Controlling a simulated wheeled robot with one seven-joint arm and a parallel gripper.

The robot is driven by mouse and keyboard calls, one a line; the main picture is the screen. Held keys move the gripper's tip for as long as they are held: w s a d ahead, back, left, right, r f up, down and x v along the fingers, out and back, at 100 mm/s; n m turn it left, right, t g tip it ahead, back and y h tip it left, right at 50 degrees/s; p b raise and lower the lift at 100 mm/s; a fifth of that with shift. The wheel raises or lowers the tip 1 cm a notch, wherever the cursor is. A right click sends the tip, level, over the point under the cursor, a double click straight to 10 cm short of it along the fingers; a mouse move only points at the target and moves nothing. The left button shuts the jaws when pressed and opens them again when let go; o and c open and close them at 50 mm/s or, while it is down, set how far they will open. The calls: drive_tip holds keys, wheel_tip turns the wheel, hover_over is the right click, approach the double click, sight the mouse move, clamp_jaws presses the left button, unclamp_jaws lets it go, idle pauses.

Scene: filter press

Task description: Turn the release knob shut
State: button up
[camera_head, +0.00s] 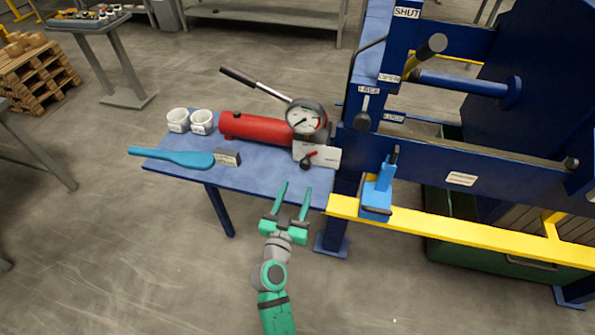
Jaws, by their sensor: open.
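A small red release knob (309,157) sits on the front of the pale metal block (328,156) at the right end of the red hand pump (258,129), on the blue side table (258,180). It points up to the right; whether it is open or shut is too small to tell. My green gripper (297,186) is open and empty at the table's front edge, a little below the knob in the picture. Its two fingers point toward the block and are apart from the knob.
A gauge (306,118) and a long pump handle (254,80) rise above the pump. Two white cups (190,122), a grey block (228,156) and a blue paddle (172,156) lie left. The blue press frame (478,163), yellow rail (470,232) and blue clamp-like part (378,190) stand right.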

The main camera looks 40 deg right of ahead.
sight(305, 167)
drive_tip(key=x, duration=0.8)
drive_tip(key=shift+w+d, duration=0.25)
drive_tip(key=shift+d, duration=0.05)
drive_tip(key=c, duration=1)
drive_tip(key=shift+c, duration=0.2)
drive_tip(key=shift+n, duration=0.4)
drive_tip(key=n, duration=0.3)
drive_tip(key=shift+n, duration=0.3)
drive_tip(key=shift+s+n, duration=0.15)
drive_tip(key=shift+n, duration=2.05)
